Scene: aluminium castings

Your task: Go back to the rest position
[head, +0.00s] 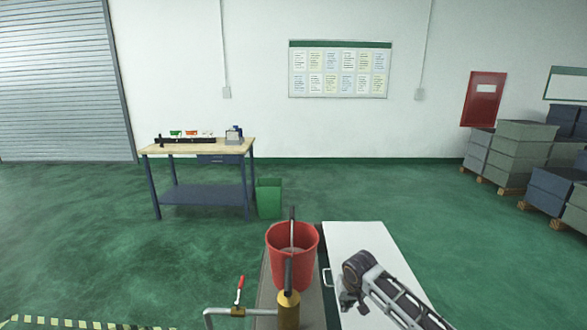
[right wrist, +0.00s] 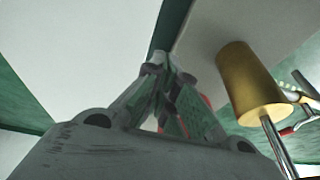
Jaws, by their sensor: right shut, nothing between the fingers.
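My right gripper (head: 352,298) is in the lower right of the head view, over the white panel (head: 360,240). In the right wrist view its fingers (right wrist: 165,75) come together at the tips, shut and empty. My left gripper is not in the head view.
A red bucket (head: 292,258) stands left of my right gripper. In front of it is a brass cylinder (head: 288,312), also in the right wrist view (right wrist: 246,85), beside a pipe with a red-handled valve (head: 239,290). A workbench (head: 198,147), green bin (head: 269,198) and stacked crates (head: 520,145) stand farther back. The floor between is clear.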

